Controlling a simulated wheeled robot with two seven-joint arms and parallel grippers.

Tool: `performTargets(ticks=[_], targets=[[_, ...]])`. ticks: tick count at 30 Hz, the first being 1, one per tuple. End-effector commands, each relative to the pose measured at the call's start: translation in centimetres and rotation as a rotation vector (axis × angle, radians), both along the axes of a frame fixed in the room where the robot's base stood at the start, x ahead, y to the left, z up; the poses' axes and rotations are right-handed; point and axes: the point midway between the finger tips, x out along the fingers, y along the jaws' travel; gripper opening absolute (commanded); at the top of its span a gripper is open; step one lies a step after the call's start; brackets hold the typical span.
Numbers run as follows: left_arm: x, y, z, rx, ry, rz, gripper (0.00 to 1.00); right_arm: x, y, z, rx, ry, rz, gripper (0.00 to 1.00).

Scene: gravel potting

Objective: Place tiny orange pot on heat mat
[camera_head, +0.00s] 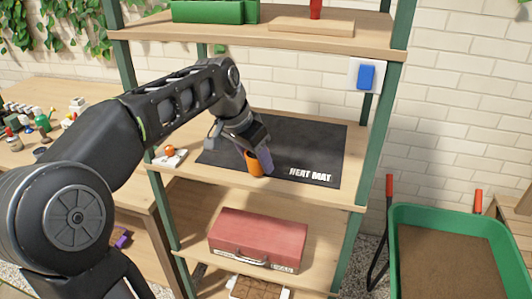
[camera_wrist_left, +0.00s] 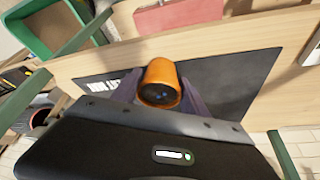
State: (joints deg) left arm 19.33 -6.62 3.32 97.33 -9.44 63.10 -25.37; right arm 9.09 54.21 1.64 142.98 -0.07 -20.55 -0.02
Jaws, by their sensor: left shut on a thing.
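The tiny orange pot (camera_head: 253,164) is at the front part of the black heat mat (camera_head: 310,146), left of the "HEAT MAT" lettering. My left gripper (camera_head: 258,162) reaches down over it and is shut on it, one purple-grey finger showing at its right side. In the left wrist view the orange pot (camera_wrist_left: 160,82) sits between the two fingers, with its dark inside facing the camera and the heat mat (camera_wrist_left: 232,82) behind it. I cannot tell whether the pot's base touches the mat. My right gripper is not in view.
The mat lies on the middle wooden shelf (camera_head: 335,193) between green posts. A small white and orange item (camera_head: 170,156) is at the shelf's left end. A red toolbox (camera_head: 257,240) stands on the shelf below. A green cart (camera_head: 400,225) is at right.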

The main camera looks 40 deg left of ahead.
Motion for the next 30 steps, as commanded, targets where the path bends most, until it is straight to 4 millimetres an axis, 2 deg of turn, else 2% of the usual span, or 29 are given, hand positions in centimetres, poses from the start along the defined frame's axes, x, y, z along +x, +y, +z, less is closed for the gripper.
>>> performTargets(ticks=[3, 7, 20, 21, 28, 30], targets=[[1.9, -0.3, 0.2, -0.001, 0.002, -0.002, 0.01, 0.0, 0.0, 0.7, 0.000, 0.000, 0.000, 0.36], [3.5, -0.5, 0.0, -0.001, 0.002, 0.000, 0.01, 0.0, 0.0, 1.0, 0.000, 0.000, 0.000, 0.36], [3.3, -0.5, -1.0, 0.000, 0.000, 0.000, 0.01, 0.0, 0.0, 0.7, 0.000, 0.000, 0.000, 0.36], [3.3, -0.5, -0.9, 0.000, 0.000, 0.000, 0.55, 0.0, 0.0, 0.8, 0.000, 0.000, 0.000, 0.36], [3.3, -0.5, -0.8, 0.000, 0.001, 0.000, 0.73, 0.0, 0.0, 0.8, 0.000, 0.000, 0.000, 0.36], [3.3, -0.5, -0.8, 0.000, 0.001, 0.000, 0.73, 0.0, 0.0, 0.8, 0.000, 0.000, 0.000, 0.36]])
